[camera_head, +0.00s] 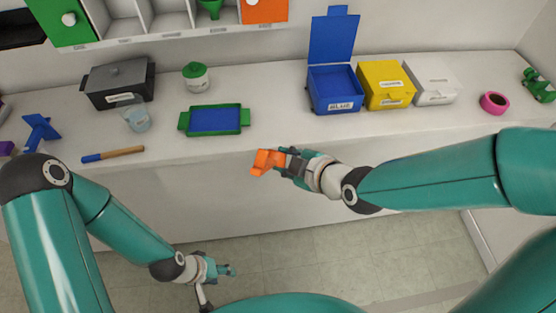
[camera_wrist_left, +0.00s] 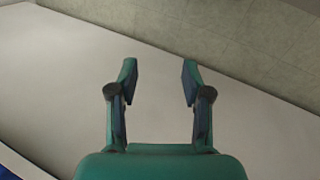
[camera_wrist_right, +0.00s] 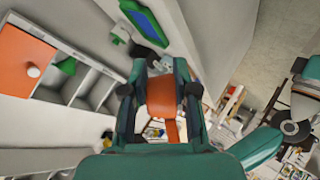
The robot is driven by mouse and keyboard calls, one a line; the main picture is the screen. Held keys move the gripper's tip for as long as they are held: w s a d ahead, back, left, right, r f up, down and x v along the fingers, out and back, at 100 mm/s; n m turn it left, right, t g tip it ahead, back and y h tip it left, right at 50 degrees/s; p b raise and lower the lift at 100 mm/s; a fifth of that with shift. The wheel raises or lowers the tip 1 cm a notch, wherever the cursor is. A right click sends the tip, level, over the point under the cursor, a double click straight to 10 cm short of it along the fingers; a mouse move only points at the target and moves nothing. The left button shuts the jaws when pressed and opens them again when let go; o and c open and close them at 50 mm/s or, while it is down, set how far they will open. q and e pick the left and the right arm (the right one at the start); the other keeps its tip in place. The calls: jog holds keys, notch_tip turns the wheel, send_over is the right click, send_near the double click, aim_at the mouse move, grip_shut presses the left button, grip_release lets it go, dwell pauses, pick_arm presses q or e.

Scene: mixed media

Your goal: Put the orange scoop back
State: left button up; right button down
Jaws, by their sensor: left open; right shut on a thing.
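The orange scoop (camera_head: 268,161) is in my right gripper (camera_head: 284,162), in front of the counter's front edge and apart from the counter. In the right wrist view the scoop (camera_wrist_right: 162,98) sits between the two fingers of the right gripper (camera_wrist_right: 161,88). Its far side is hidden there. My left gripper (camera_head: 228,270) hangs low over the floor, away from the counter. In the left wrist view the left gripper (camera_wrist_left: 158,80) has its fingers spread with nothing between them. An orange door (camera_head: 265,10) shows on the wall cabinet, beside open compartments (camera_head: 165,20).
On the counter (camera_head: 270,110) stand a dark pot (camera_head: 118,82), a green-rimmed blue tray (camera_head: 243,119), an open blue box (camera_head: 333,90), a yellow box (camera_head: 386,84), a white box (camera_head: 430,84) and a pink ring (camera_head: 493,103). A green funnel-like item (camera_head: 211,7) sits in one cabinet compartment.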

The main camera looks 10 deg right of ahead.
pick_arm(q)
jog(key=shift+c, duration=0.7)
jog(key=m+t+y, duration=0.3)
jog(key=m+t, duration=0.6)
jog(key=m, duration=1.6)
send_near(275, 156)
jog(key=x, duration=0.4)
jog(key=shift+w+f, duration=0.3)
pick_arm(e)
jog(key=shift+s+d+r+m+t+h, duration=0.3)
jog(key=shift+s+d+r+m+h, duration=0.35)
jog(key=shift+r+m, duration=0.2)
pick_arm(q)
jog(key=shift+c, duration=0.4)
pick_arm(e)
jog(key=shift+w, duration=0.1)
